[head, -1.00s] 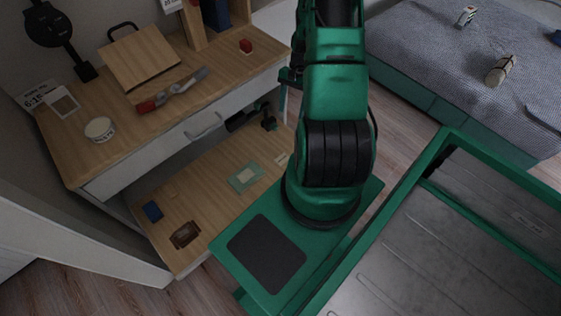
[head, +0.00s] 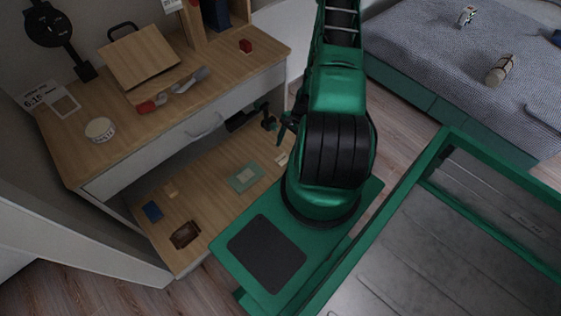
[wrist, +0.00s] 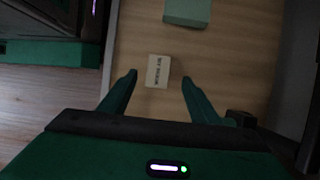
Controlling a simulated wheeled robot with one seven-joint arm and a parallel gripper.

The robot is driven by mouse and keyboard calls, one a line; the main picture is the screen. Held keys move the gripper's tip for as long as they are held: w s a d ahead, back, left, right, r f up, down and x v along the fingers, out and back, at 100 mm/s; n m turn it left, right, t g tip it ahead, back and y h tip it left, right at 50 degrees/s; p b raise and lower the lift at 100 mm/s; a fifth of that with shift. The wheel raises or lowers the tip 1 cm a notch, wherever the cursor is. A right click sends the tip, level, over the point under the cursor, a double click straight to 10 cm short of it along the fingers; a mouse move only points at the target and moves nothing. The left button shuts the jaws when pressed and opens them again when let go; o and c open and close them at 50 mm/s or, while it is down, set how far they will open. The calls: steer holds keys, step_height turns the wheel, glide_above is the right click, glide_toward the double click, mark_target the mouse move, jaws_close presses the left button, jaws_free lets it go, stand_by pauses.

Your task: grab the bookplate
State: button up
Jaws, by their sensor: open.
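The small off-white card with a line of dark print (wrist: 158,71), which I take to be the bookplate, lies on the wooden lower shelf. Its print is too small to read surely. In the head view it is the pale piece (head: 282,159) at the shelf's right end, just below my gripper (head: 286,130). In the wrist view my gripper (wrist: 159,78) is open, with one green finger on each side of the card. Nothing is held. I cannot tell how high the fingertips are above it.
The lower shelf (head: 210,200) also holds a green-framed piece (head: 245,178), a blue block (head: 152,211) and a brown tray (head: 185,235). The desk top with its drawer (head: 190,135) overhangs the shelf's back. A dark object (wrist: 241,118) stands beside the right finger.

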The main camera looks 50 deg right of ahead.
mark_target(282, 158)
steer(key=shift+d+x, duration=0.15)
steer(key=shift+x, duration=1.25)
steer(key=shift+d+x, duration=0.15)
steer(key=shift+x, duration=1.2)
steer(key=shift+s, duration=0.1)
steer(key=c, duration=1.1)
